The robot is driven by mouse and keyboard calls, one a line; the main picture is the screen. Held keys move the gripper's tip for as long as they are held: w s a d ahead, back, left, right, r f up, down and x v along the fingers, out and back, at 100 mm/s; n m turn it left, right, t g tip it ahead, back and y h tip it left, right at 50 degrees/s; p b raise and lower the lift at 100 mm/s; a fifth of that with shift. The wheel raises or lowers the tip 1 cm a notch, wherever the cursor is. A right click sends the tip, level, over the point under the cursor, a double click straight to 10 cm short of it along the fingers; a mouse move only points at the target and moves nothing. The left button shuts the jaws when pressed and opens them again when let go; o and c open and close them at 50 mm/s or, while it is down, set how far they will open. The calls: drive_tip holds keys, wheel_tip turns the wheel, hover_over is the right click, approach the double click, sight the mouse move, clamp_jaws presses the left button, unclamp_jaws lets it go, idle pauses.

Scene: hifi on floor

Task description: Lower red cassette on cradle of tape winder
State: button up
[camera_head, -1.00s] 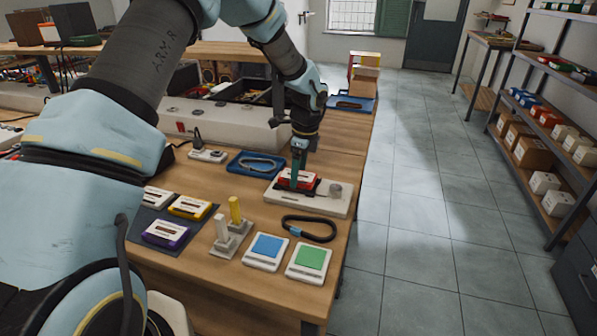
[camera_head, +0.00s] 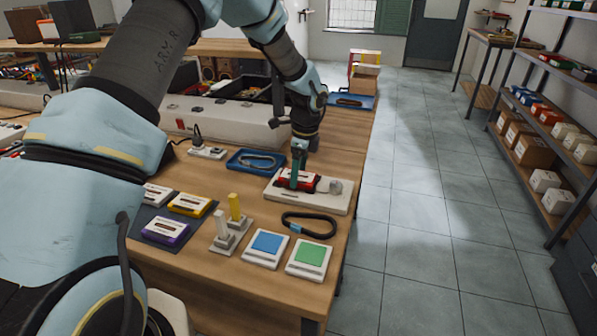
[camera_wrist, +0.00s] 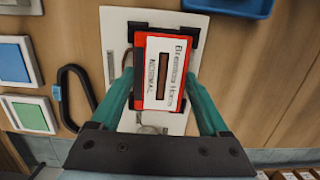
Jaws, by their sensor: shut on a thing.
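The red cassette (camera_head: 297,180) has a white label and sits at the cradle of the tape winder (camera_head: 327,202), a pale flat base with a grey knob at its right end. In the wrist view the red cassette (camera_wrist: 164,68) lies between dark corner pieces of the cradle (camera_wrist: 190,29), roughly lined up with them. My gripper (camera_head: 298,172) comes down from above and is shut on the red cassette, with its teal fingers on both sides of it in the wrist view (camera_wrist: 165,88). Whether the cassette's underside fully touches the cradle I cannot tell.
A blue tray (camera_head: 256,162) stands behind the winder. A black strap loop (camera_head: 308,226), a blue pad (camera_head: 267,246) and a green pad (camera_head: 310,254) lie in front. Yellow and white pegs (camera_head: 235,208) stand at left, beside other cassettes (camera_head: 166,231) on a dark mat.

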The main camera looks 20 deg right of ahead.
drive_tip(key=o, duration=1.2)
drive_tip(key=r+p, duration=0.1)
drive_tip(key=r, duration=0.4)
drive_tip(key=r+p, duration=0.1)
drive_tip(key=r, duration=0.5)
drive_tip(key=s+d+r+p, duration=0.1)
drive_tip(key=r, duration=0.4)
drive_tip(key=shift+r, duration=0.35)
drive_tip(key=shift+a, duration=0.1)
